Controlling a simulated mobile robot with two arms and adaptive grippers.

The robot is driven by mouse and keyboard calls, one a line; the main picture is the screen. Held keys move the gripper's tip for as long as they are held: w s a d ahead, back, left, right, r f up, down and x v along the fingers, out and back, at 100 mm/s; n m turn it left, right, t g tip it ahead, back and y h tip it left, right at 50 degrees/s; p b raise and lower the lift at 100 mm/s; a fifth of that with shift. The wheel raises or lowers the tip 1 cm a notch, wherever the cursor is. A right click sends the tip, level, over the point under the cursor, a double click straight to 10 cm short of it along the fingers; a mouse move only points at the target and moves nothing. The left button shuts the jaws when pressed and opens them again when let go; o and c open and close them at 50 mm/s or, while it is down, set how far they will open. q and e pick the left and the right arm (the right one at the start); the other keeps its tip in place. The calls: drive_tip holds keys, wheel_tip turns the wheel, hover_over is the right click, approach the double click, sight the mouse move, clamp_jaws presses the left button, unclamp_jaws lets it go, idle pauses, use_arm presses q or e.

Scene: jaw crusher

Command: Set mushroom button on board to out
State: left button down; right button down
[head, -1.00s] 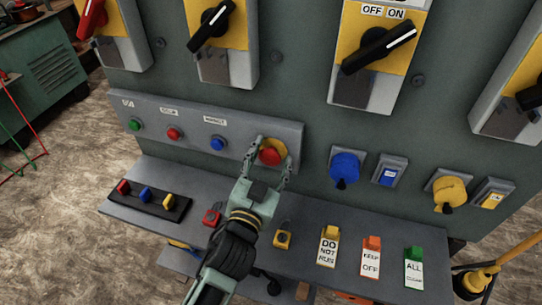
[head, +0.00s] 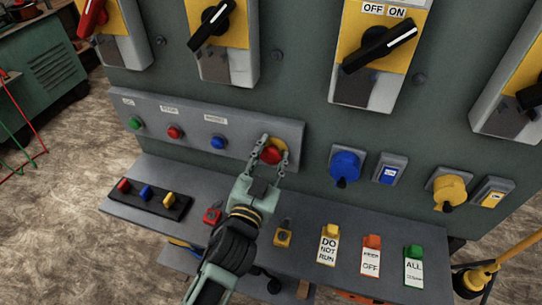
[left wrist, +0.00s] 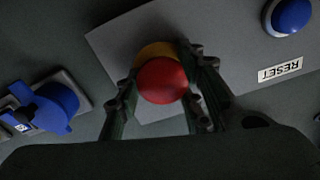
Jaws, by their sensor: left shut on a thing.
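The red mushroom button (head: 270,155) sits on a yellow round base (head: 281,146) at the right end of the grey button strip (head: 190,112) on the board. My left gripper (head: 270,149) reaches up to it from below, with a finger on each side of the red head. In the left wrist view the red button (left wrist: 162,81) lies between the two fingers (left wrist: 160,95), and the yellow base shows behind it. The left gripper is shut on the button. From these views I cannot tell whether the button is in or out. My right gripper is not in view.
Green (head: 135,123), red (head: 174,132) and blue (head: 218,142) buttons line the strip to the left. A blue socket (head: 345,165) is to the right. The shelf below holds a small padlock (head: 283,236), a red padlock (head: 212,214) and standing tags (head: 328,245).

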use_arm(q)
drive_tip(key=shift+s, duration=0.1)
drive_tip(key=shift+s+a+p, duration=0.1)
drive_tip(key=shift+s+p, duration=0.2)
drive_tip(key=shift+s, duration=0.25)
drive_tip(key=shift+f, duration=0.1)
drive_tip(key=c, duration=1.2)
unclamp_jaws()
drive_tip(key=shift+s, duration=0.1)
drive_tip(key=shift+a, duration=0.1)
drive_tip(key=v, duration=1.2)
